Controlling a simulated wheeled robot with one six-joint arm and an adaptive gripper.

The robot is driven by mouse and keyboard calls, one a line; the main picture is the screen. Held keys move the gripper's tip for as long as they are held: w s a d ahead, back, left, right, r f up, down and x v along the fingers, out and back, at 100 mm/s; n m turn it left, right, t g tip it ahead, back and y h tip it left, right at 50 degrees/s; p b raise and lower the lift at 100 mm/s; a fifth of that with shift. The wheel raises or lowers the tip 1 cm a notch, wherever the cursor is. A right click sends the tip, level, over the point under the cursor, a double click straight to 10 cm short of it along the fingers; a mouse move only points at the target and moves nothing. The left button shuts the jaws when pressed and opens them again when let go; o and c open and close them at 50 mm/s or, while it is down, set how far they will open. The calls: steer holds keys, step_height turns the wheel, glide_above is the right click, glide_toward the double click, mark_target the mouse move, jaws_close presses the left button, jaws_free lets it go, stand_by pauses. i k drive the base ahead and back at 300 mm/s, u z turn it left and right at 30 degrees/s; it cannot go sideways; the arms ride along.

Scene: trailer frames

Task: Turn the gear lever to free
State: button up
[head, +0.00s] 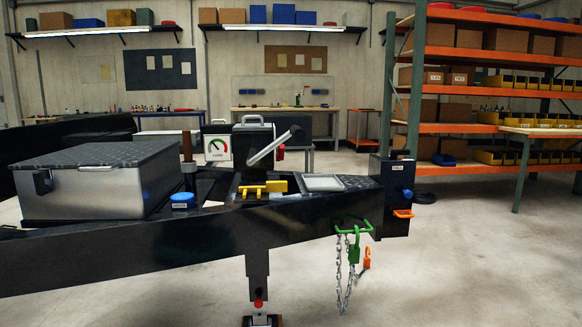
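A black trailer frame (200,243) crosses the view, with a dark upright unit (252,140) on top. A light grey bar (270,148) slants up to the right from this unit and ends in a black grip (297,132). A red part (280,153) shows beside the bar. Below, a yellow lever-like piece (250,191) lies roughly level, beside a yellow block (277,186). I cannot tell which of these is the gear lever, and no free mark is readable. My gripper is not in view.
A silver lidded box (90,195), a blue knob (182,200) and a dial sign (216,147) stand left of the unit. A grey tray (323,182) lies right. Chains (340,275) and a green lock (354,248) hang from the frame. Front-right floor is clear.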

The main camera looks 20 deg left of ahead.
mark_target(279, 156)
steer(key=u, duration=1.55)
steer(key=k, duration=1.25)
steer(key=z, duration=0.95)
steer(key=i, duration=1.15)
steer(key=z, duration=0.5)
steer(key=i, duration=1.15)
steer(key=u, duration=1.15)
steer(key=i, duration=0.75)
steer(key=u, duration=0.75)
